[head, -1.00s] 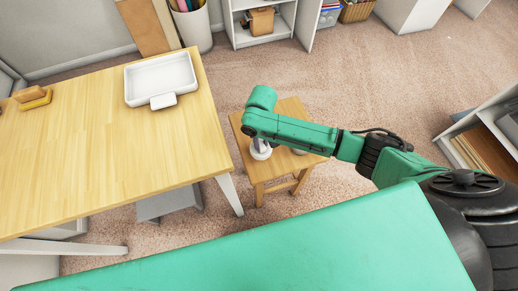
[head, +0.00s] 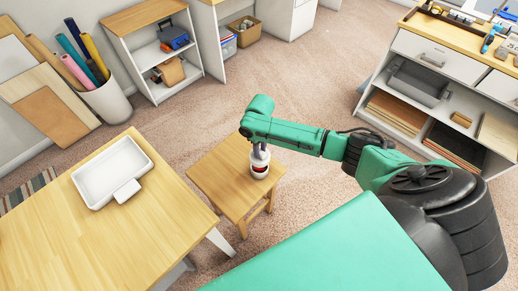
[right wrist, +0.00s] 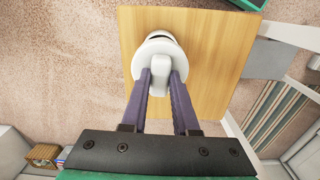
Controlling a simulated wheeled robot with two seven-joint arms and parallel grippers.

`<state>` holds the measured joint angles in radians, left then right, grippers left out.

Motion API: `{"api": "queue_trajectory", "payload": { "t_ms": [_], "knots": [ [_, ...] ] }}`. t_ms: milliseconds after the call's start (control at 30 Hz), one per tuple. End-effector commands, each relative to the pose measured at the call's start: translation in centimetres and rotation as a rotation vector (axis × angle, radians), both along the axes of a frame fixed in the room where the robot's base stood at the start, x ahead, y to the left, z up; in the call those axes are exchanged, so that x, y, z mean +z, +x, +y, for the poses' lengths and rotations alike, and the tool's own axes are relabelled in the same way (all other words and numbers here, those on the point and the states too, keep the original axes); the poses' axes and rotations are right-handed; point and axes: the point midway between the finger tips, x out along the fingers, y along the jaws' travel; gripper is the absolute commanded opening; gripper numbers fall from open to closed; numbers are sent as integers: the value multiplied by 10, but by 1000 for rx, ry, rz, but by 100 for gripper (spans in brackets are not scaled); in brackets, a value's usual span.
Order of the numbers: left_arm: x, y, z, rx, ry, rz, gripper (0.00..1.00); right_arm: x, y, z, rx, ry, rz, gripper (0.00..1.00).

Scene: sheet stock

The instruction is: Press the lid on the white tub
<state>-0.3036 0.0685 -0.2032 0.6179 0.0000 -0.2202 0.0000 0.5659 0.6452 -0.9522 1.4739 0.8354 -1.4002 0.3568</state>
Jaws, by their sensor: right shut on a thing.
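The white tub (head: 260,173) stands on the small wooden stool (head: 218,180), near its right side in the head view; a dark red band shows on it. My right gripper (head: 260,151) is directly over the tub. In the right wrist view my right gripper (right wrist: 160,80) is shut on the grey-white knob of the white lid (right wrist: 147,58). A dark crescent shows at the far edge between the lid and the tub's rim. I cannot tell whether the lid is seated. My left gripper is not in view.
A wooden table (head: 55,225) with a white tray (head: 90,185) stands left of the stool. A bin of rolls (head: 108,103) and low shelves (head: 150,65) are behind. A white cabinet (head: 430,75) stands at right. Carpet around the stool is clear.

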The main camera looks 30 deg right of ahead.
Motion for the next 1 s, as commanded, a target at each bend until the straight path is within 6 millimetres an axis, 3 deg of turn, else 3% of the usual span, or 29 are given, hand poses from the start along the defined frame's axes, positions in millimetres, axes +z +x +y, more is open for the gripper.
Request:
{"api": "queue_trajectory", "payload": {
  "t_ms": [500, 1000],
  "knots": [
    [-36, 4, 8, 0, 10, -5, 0, -60, 0, 0, 0, 0, 1, 0],
    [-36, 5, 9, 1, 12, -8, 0, -63, 0, 0, 0, -1, 1, 0]
  ]
}}
